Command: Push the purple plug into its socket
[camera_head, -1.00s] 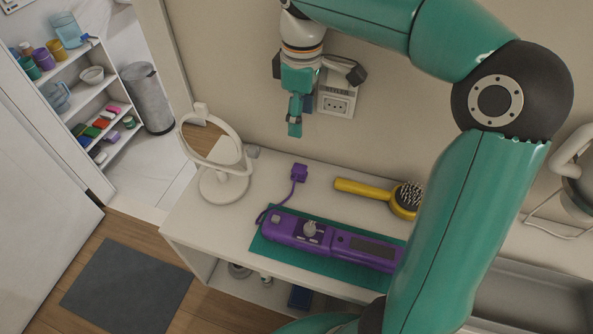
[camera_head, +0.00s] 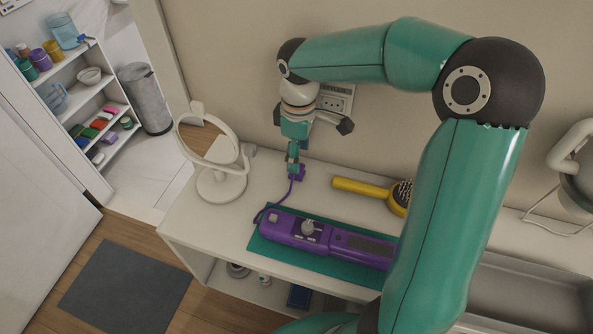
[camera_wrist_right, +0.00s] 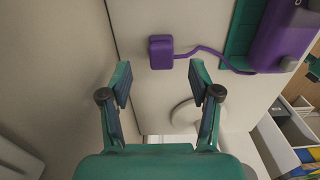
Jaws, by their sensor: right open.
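The purple plug (camera_head: 299,174) lies on the white counter near the wall, on a purple cord. The cord runs to a purple device (camera_head: 325,238) on a green mat (camera_head: 262,246). The socket (camera_head: 335,99) is on the wall above the counter, partly hidden by my right arm. My right gripper (camera_head: 293,168) points down right at the plug in the head view. In the right wrist view its fingers (camera_wrist_right: 160,82) are open and empty, and the plug (camera_wrist_right: 160,52) shows just beyond and between the fingertips. My left gripper is not in view.
A round mirror (camera_head: 208,140) on a white stand is left of the plug. A yellow hairbrush (camera_head: 362,188) lies to the right. A grey basin (camera_head: 525,300) is at the lower right. Bare counter (camera_head: 255,180) lies between mirror and plug.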

